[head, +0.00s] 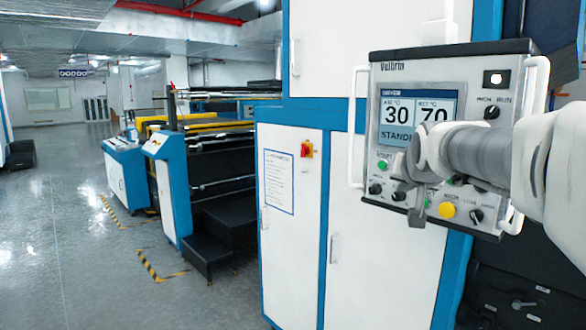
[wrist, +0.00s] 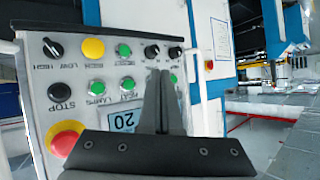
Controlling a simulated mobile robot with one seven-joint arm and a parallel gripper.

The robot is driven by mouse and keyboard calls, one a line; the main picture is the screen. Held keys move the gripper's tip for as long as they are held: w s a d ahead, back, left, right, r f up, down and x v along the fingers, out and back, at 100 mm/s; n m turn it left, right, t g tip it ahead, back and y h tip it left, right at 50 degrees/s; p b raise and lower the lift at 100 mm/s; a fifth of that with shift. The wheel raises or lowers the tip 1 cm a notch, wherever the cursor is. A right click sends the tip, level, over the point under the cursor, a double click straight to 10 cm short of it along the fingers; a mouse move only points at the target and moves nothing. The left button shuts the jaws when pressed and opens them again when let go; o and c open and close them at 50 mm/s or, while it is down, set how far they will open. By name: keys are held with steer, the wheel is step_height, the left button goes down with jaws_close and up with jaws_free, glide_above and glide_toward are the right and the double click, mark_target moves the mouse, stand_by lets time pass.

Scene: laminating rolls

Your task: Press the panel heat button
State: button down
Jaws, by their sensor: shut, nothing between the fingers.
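The control panel (head: 366,130) is a grey box with a lit screen. My gripper (head: 404,178) is in front of its lower half and covers part of the button rows. In the wrist view the panel (wrist: 205,100) appears upside down. The green heat button (wrist: 127,84), with the label HEAT beside it, sits in the second row, next to the green lamps button (wrist: 98,88). My gripper (wrist: 159,73) is shut and empty, its tips right of the heat button in that picture. I cannot tell whether the tips touch the panel. The arm hides the heat button in the head view.
A yellow button (head: 447,210) and black knobs (head: 476,215) line the panel's bottom row. A red stop button (wrist: 66,138) shows in the wrist view. White handles (head: 357,130) flank the panel. White cabinets (head: 290,190) stand left of it, with open floor (head: 70,230) further left.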

steer(key=shift+w+a+r, duration=0.1)
steer(key=shift+w+r, duration=0.15)
stand_by(0.3)
steer(key=w+d, duration=0.5)
steer(key=d, duration=0.2)
steer(key=shift+w, duration=0.25)
stand_by(2.0)
steer(key=shift+w+d, duration=0.25)
steer(key=shift+d, duration=0.05)
steer(key=shift+w+d, duration=0.25)
steer(key=shift+d, duration=0.05)
stand_by(0.8)
steer(key=shift+a, duration=0.1)
steer(key=shift+s+a, duration=0.5)
steer(key=shift+a, duration=0.05)
